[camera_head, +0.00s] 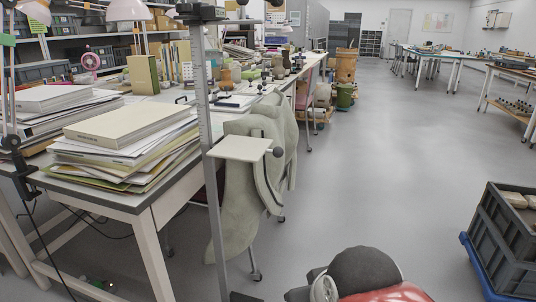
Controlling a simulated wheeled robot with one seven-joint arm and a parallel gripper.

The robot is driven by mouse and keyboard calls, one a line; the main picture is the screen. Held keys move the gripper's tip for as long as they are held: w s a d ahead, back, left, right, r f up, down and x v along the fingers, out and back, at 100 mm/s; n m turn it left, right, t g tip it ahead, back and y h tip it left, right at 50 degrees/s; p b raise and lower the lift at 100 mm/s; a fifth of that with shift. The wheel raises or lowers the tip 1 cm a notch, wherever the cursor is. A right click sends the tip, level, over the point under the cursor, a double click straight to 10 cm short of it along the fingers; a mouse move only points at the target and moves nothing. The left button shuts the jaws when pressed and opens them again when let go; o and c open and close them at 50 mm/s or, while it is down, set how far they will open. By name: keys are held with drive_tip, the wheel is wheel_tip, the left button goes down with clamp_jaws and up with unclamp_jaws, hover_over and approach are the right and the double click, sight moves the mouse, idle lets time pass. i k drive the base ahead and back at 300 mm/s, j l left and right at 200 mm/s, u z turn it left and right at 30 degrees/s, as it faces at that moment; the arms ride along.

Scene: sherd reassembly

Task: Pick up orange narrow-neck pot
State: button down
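A small brown-orange pot (225,77) stands upright among clutter on the long worktable at the left, beyond the paper stacks. It is small in the picture, and I cannot tell for sure whether it is the orange narrow-neck pot. Other brownish vessels (286,59) stand farther along the same table, too small to make out clearly. My gripper is not in view. A dark rounded part and a red part at the bottom edge appear to be mine.
Stacks of folders (125,125) cover the near worktable. A grey-green cloth (240,185) hangs by a metal post (207,130) with a small plate (240,147). A grey crate (505,240) stands at lower right. The central floor (400,170) is clear.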

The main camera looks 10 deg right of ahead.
sight(226, 80)
drive_tip(key=i+l+z, duration=0.6)
drive_tip(key=i+z, duration=0.15)
drive_tip(key=i, duration=0.3)
drive_tip(key=i+l+z, duration=0.1)
drive_tip(key=i+z, duration=0.25)
drive_tip(key=i, duration=0.2)
drive_tip(key=i+u, duration=0.15)
drive_tip(key=i, duration=0.5)
drive_tip(key=i+l+u, duration=0.15)
drive_tip(key=i, duration=0.5)
drive_tip(key=i+l+u, duration=0.2)
drive_tip(key=i, duration=0.45)
